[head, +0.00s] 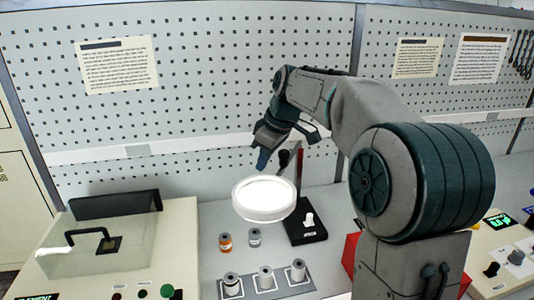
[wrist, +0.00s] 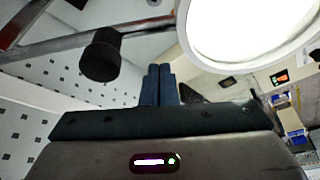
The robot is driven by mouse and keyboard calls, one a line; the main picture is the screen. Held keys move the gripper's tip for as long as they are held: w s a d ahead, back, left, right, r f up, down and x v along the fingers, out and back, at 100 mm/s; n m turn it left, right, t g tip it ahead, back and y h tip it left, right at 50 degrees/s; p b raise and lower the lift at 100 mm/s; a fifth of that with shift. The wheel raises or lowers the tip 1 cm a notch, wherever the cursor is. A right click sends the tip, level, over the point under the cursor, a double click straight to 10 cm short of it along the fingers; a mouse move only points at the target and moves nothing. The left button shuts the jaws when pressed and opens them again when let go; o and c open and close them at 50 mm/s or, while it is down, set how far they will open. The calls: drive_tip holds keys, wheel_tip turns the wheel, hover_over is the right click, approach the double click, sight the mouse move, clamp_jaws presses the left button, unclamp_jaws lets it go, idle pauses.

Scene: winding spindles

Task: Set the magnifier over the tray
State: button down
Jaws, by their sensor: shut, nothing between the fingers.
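The magnifier (head: 264,198) is a round white ring with a brightly glowing face, held up on an arm from a black base (head: 303,229) with a red upright. In the wrist view its lit ring (wrist: 255,30) fills the upper right, and a black knob (wrist: 100,55) is at the upper left. My gripper (head: 262,160) is just above and behind the ring. Its blue fingers (wrist: 158,85) are shut and empty, between knob and ring and apparently apart from both. A low grey tray (head: 249,293) with several spools lies in front of the magnifier, not beneath its ring.
An orange spool (head: 226,242) and a grey spool (head: 254,237) stand between the ring and the tray. A machine with a clear cover (head: 100,240) is at left. A red box (head: 350,252) is partly hidden by my arm at right. The pegboard wall (head: 200,80) closes the back.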

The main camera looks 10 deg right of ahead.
drive_tip(key=v, duration=1)
drive_tip(key=shift+w+a+b, duration=0.2)
drive_tip(key=shift+b, duration=0.15)
